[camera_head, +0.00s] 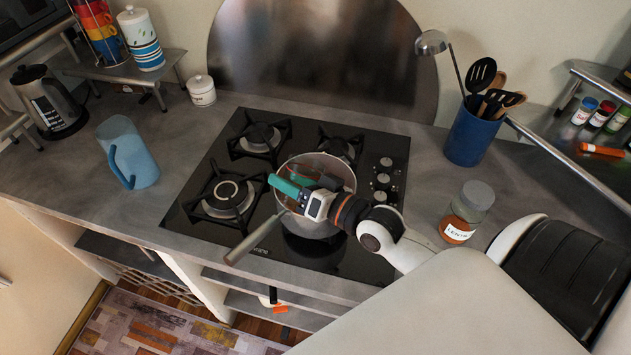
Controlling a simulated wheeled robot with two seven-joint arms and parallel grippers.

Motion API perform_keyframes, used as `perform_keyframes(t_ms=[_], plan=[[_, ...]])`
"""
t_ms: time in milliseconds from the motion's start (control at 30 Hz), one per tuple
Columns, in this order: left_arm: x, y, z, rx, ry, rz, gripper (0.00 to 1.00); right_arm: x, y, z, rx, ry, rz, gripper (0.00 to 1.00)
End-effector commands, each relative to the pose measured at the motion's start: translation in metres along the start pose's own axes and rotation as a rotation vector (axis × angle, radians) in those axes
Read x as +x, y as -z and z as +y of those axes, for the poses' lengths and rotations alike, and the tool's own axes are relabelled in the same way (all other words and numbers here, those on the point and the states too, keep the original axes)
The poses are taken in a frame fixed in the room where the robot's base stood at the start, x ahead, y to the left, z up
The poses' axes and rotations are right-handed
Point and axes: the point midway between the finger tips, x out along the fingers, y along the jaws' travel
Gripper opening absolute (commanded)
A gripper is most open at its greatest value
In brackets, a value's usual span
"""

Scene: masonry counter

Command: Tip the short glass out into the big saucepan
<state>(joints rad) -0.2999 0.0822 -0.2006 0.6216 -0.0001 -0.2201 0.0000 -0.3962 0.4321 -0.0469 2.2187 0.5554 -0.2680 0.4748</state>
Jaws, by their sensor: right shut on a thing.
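The big saucepan (345,172) stands on the right side of the hob, its metal handle pointing to the lower left. My right gripper (287,186) comes in from the right and is over the saucepan's opening, near its left rim. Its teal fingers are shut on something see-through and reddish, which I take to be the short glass. The glass is mostly hidden by the fingers and hard to make out against the pan, so its tilt and contents cannot be told. My left gripper is not in view.
A black gas hob (190,215) lies under the saucepan. A blue jug (135,155) stands left, a labelled jar (467,212) right, and a blue utensil pot (470,138) behind it. A kettle (48,103) stands far left. The counter between jug and hob is clear.

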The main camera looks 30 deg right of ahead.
Motion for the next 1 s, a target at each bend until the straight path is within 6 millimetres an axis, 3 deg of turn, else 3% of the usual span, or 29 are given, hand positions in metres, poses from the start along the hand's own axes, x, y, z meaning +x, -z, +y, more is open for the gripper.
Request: perform_keyframes(t_ms=[33, 200, 500, 1000], plan=[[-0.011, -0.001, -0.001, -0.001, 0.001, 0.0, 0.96, -0.001, -0.004, 0.01, -0.065, -0.002, -0.01, 0.22], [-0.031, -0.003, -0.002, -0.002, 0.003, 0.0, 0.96, -0.004, -0.003, 0.03, -0.293, 0.0, -0.04, 0.22], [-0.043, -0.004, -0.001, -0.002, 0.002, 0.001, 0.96, -0.006, -0.001, 0.048, -0.586, 0.0, -0.079, 0.22], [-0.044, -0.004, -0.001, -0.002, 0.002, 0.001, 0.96, -0.006, 0.0, 0.051, -0.645, 0.0, -0.087, 0.22]])
